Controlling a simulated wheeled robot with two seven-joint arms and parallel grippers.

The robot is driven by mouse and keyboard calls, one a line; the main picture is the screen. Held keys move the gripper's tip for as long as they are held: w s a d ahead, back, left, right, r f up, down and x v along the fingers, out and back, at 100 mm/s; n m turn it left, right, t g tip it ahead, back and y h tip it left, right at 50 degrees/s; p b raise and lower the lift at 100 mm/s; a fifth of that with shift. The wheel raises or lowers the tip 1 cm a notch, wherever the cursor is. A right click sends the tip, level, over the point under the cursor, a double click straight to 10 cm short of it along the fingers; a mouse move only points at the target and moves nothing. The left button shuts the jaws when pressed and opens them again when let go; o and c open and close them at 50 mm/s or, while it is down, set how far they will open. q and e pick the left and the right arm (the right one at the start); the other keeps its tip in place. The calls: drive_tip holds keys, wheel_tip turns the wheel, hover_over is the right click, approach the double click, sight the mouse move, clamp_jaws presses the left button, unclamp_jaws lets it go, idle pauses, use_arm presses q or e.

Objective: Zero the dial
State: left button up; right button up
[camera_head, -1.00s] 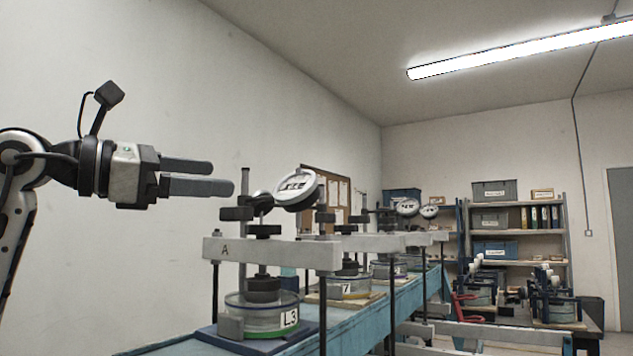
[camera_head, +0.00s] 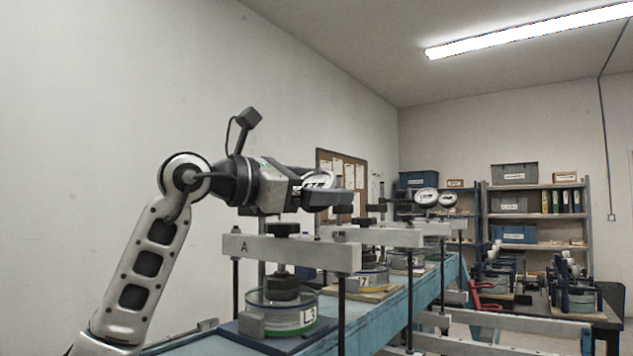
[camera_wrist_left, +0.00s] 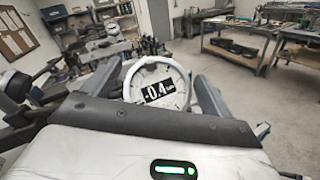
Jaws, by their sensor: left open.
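The dial (camera_head: 318,180) is a round gauge with a white rim on the nearest press frame, marked A (camera_head: 290,250). In the head view my left gripper (camera_head: 345,202) is level with it and hides part of it. In the left wrist view the dial (camera_wrist_left: 160,78) faces the camera, and its dark display reads about -0.4. The two fingers stand apart on either side of the dial, open; whether they touch it I cannot tell. Below the beam is a clear round cell labelled L3 (camera_head: 290,318). My right gripper is not in view.
More press frames with similar dials (camera_head: 427,197) stand in a row along the blue bench (camera_head: 434,290). Shelves with bins (camera_head: 515,170) are at the back. The left wall is clear beside my arm.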

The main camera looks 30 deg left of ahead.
use_arm(q)
drive_tip(key=c, duration=1)
drive_tip(key=shift+f+n+t+y+b, duration=0.15)
drive_tip(key=shift+n+t+y+b, duration=0.35)
drive_tip(key=shift+n+t+y, duration=0.45)
drive_tip(key=n+t+y+b, duration=0.1)
drive_tip(key=n+y, duration=0.1)
drive_tip(key=n, duration=0.2)
drive_tip(key=shift+a, duration=0.1)
drive_tip(key=shift+n+y, duration=0.45)
drive_tip(key=shift+y, duration=0.1)
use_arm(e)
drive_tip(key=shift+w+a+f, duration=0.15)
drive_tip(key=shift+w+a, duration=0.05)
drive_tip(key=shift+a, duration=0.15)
use_arm(q)
drive_tip(key=o, duration=0.9)
drive_tip(key=shift+o, duration=0.5)
drive_tip(key=shift+r, duration=0.2)
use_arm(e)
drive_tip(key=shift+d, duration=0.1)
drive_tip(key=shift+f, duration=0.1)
